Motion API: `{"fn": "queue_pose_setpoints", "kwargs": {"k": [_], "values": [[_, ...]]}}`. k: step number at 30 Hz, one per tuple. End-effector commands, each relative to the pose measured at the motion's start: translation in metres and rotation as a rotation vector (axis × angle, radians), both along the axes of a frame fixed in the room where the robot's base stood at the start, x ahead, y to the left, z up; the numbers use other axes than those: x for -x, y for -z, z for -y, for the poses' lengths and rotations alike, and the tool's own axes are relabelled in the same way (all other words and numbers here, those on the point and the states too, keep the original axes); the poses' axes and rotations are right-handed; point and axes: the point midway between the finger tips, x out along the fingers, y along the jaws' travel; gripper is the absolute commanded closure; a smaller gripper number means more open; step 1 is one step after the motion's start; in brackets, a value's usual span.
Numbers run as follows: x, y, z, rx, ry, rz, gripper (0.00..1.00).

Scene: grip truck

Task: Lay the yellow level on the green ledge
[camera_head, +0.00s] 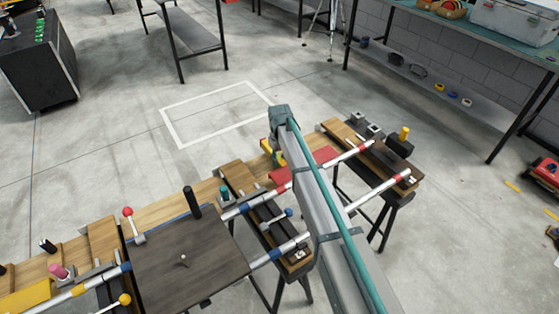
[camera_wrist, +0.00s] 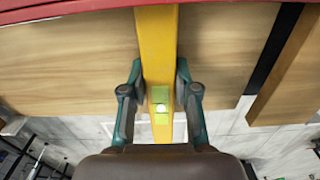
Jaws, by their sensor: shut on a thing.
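My gripper (camera_wrist: 160,78) is shut on the yellow level (camera_wrist: 158,38), with one finger on each side of it in the wrist view. The level runs up the middle of that view, over pale wood boards, and its small green vial window shows between the fingers. In the head view my arm hides most of the gripper; a yellow bit of the level (camera_head: 266,146) shows at the left of the arm's end, above the wooden bench. I cannot tell whether the level touches the wood. I cannot make out a green ledge for certain in either view.
A red piece (camera_head: 318,158) lies by my arm on the bench; a red edge (camera_wrist: 60,10) crosses the top of the wrist view. Clamp bars and a dark board (camera_head: 185,262) with an upright black post fill the bench's left. A teal-topped table (camera_head: 515,38) stands upper right.

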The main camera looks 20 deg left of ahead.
Motion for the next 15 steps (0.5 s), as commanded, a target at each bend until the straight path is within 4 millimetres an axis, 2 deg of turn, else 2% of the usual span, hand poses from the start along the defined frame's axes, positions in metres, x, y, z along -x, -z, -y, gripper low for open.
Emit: {"fn": "queue_pose_setpoints", "kwargs": {"k": [15], "values": [[0.0000, -0.0106, 0.0000, 0.000, 0.000, 0.000, 0.95]]}}
